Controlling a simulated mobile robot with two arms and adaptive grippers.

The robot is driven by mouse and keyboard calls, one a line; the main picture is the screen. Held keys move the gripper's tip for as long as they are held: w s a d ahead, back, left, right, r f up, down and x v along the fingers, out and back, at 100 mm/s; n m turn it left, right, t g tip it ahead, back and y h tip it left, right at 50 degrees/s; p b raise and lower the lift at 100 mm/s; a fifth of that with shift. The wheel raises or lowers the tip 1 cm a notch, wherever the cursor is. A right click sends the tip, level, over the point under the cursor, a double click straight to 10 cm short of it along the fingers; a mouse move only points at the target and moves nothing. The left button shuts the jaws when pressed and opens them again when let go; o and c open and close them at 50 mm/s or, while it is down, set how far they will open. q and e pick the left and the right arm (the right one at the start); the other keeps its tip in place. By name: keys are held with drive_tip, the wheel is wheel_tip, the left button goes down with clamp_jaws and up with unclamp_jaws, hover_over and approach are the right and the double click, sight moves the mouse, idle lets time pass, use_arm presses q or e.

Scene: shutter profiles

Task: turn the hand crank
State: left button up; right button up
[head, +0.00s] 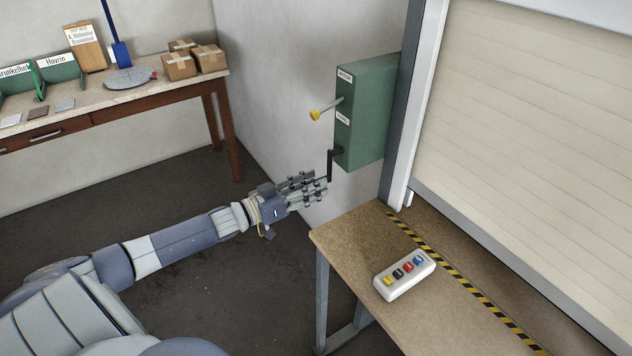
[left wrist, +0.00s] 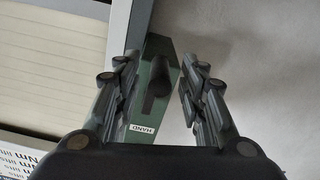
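The black hand crank (head: 331,164) hangs down from the lower front of a green box (head: 372,110) on the wall by the shutter. In the left wrist view the crank (left wrist: 157,80) shows as a dark grip and arm in front of the green face, above a label reading HAND. My left gripper (head: 324,184) is open at the crank's lower end. In the left wrist view its fingers (left wrist: 158,78) stand on both sides of the crank, with gaps. Depth between fingertips and crank is hard to judge. My right gripper is out of view.
A lever with a yellow knob (head: 315,115) sticks out of the box above the crank. A bench (head: 345,238) with a push-button panel (head: 404,275) stands below right. The shutter (head: 540,120) is at right. A worktable (head: 110,103) with cartons stands at back left.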

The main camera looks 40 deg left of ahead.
use_arm(q)
drive_tip(key=shift+x, duration=0.75)
drive_tip(key=shift+c, duration=0.6)
clamp_jaws()
drive_tip(key=shift+a, duration=0.1)
